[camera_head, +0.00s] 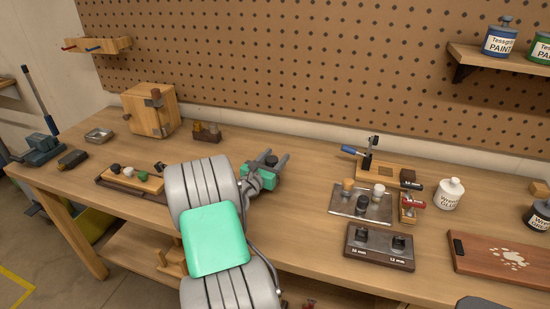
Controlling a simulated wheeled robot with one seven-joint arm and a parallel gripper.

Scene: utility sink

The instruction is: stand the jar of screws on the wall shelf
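The wall shelf (493,60) is a wooden board on a dark bracket at the upper right, and its right end is cut off. My gripper (273,158) is over the middle of the bench, far left of and below the shelf. Its two grey fingers are apart, with no held object clearly visible.
A white glue bottle (450,193), a metal plate with knobs (345,207), a dark block (380,247) and a reddish board (500,258) occupy the bench's right. A wooden box (151,110) and small block (207,132) stand left. The back middle of the bench (310,155) is clear.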

